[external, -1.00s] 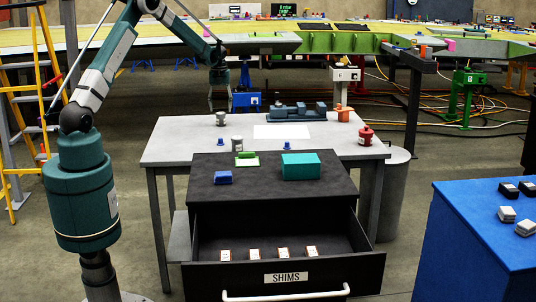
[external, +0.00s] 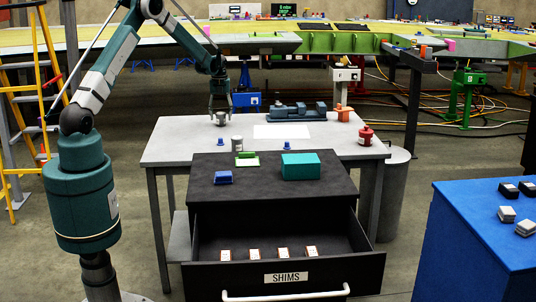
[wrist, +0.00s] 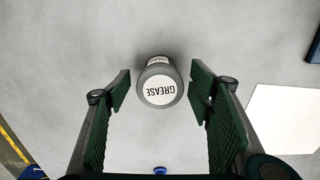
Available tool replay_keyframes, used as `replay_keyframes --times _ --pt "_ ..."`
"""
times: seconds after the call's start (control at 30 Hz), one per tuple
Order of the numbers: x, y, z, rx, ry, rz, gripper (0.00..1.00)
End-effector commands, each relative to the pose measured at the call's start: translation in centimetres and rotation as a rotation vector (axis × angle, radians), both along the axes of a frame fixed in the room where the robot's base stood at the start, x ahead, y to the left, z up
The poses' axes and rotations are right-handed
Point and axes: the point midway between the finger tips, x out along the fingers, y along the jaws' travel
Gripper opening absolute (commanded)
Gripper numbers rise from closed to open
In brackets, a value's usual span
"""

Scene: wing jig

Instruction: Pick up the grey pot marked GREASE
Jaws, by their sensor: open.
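The grey pot marked GREASE (wrist: 160,90) stands upright on the table, its lettered lid facing up in the wrist view. In the external view the pot (external: 221,119) is at the back left of the grey table (external: 172,150), partly covered by my fingers. My gripper (wrist: 160,88) is open, with one green-padded finger on each side of the pot. A gap shows between the pot and each finger in the wrist view. In the external view my gripper (external: 220,110) hangs from above, its fingertips around the pot's upper part.
A second grey pot (external: 237,144) stands nearer the front, with small blue items (external: 220,142) beside it. A white sheet (external: 283,131) and a blue-grey fixture (external: 298,112) lie to the right. A black cabinet (external: 272,195) with an open SHIMS drawer stands in front.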

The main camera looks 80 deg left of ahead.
Motion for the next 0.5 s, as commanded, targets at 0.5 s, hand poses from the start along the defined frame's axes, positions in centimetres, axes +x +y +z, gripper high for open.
replay_keyframes --times 0.5 --pt "0.0 0.0 -2.7 0.000 0.000 0.000 0.53"
